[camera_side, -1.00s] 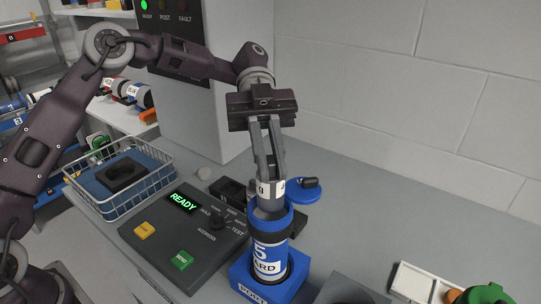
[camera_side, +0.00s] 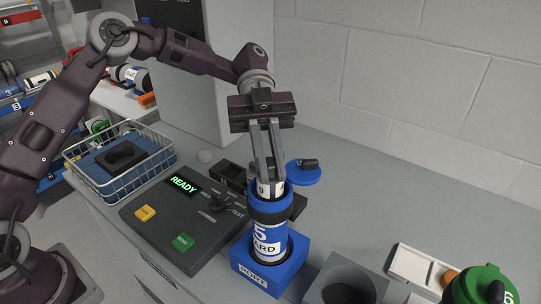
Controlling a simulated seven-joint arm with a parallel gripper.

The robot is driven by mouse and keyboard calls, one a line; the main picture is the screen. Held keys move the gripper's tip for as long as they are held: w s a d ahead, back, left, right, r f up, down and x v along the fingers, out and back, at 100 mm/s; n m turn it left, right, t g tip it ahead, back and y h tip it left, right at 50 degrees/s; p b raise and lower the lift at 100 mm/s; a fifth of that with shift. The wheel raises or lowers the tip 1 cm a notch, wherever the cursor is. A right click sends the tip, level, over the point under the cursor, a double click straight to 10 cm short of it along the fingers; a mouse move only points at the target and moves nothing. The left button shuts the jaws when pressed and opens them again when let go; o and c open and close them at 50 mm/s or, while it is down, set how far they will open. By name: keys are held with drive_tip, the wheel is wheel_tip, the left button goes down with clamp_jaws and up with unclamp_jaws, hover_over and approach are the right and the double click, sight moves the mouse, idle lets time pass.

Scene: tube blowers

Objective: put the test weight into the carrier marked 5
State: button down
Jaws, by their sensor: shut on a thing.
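The carrier marked 5 (camera_side: 267,233) is a blue and white tube with dark bands. It stands upright in the blue port block (camera_side: 258,272), with its blue lid (camera_side: 304,176) swung open to the right. My gripper (camera_side: 268,178) is above the carrier's open mouth, fingers pointing down. It is shut on the test weight (camera_side: 265,188), a small piece with a pale marked band. The weight's lower part is hidden inside the carrier mouth; only its upper part shows between the fingertips and the rim.
A control panel (camera_side: 155,233) with a green READY display (camera_side: 185,184) is left of the carrier. A wire basket (camera_side: 118,172) stands behind it. A grey block with a hole (camera_side: 345,280) and a green-lidded carrier (camera_side: 482,285) are at the front right. The wall-side bench is clear.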

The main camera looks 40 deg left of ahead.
drive_tip(key=shift+f, duration=0.35)
drive_tip(key=c, duration=1.4)
unclamp_jaws()
drive_tip(key=shift+o, duration=0.2)
drive_tip(key=v, duration=0.7)
